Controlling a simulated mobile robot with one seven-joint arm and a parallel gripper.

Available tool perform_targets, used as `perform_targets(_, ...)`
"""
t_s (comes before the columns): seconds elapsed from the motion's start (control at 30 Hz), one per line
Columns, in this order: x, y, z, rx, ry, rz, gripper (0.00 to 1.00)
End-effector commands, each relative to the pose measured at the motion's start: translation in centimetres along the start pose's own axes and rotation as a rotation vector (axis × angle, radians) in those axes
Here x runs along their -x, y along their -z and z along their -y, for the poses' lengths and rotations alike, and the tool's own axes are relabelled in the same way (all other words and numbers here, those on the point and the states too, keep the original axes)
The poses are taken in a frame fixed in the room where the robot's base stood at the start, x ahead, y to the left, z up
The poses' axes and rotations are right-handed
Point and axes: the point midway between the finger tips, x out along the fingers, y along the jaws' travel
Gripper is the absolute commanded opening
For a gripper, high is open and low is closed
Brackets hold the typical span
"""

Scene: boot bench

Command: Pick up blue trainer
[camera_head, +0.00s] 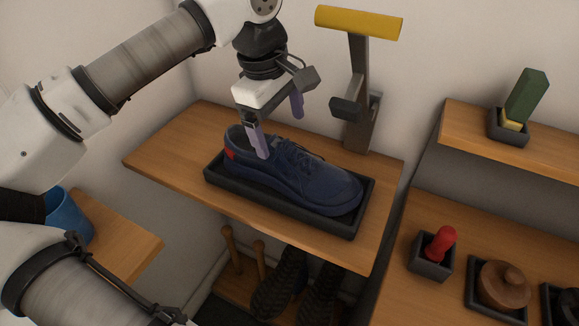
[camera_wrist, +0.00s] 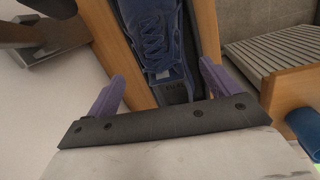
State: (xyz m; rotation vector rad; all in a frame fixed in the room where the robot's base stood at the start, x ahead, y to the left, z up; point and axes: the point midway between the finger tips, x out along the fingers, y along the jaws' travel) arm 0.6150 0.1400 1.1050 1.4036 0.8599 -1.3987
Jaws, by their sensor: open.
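The blue trainer (camera_head: 310,178) lies in a shallow black tray (camera_head: 275,202) on a wooden shelf, with its toe to the right and a red patch at its heel. In the wrist view the trainer's laces (camera_wrist: 153,38) show beyond the fingers. My gripper (camera_head: 278,130) is open, with purple fingers. It is at the heel end of the trainer, with one finger in front of the shoe's near side and the other behind. In the wrist view my gripper (camera_wrist: 160,88) has its fingers apart, with the shoe between and beyond them. I cannot tell whether a finger touches it.
A stand with a yellow bar (camera_head: 358,22) rises behind the tray. Dark boots (camera_head: 280,285) and wooden pegs (camera_head: 230,245) are below the shelf. A blue cup (camera_head: 68,215) is at left. Small trays with a red-handled item (camera_head: 443,243) and a brown lidded item (camera_head: 503,285) are at right.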

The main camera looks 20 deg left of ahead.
Motion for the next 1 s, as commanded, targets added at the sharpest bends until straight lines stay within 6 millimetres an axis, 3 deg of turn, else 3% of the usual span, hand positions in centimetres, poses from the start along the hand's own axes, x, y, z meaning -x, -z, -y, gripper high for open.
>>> perform_targets(0.27,-2.1,-0.1,-0.1,-0.001,0.000,0.001,0.88)
perform_targets(0.53,-6.0,-0.1,-0.2,-0.001,0.001,0.002,0.88)
perform_targets(0.83,-6.8,-0.1,-0.2,0.000,-0.001,0.001,0.88)
perform_targets(1.0,-6.8,-0.1,-0.2,0.000,-0.001,0.001,0.67)
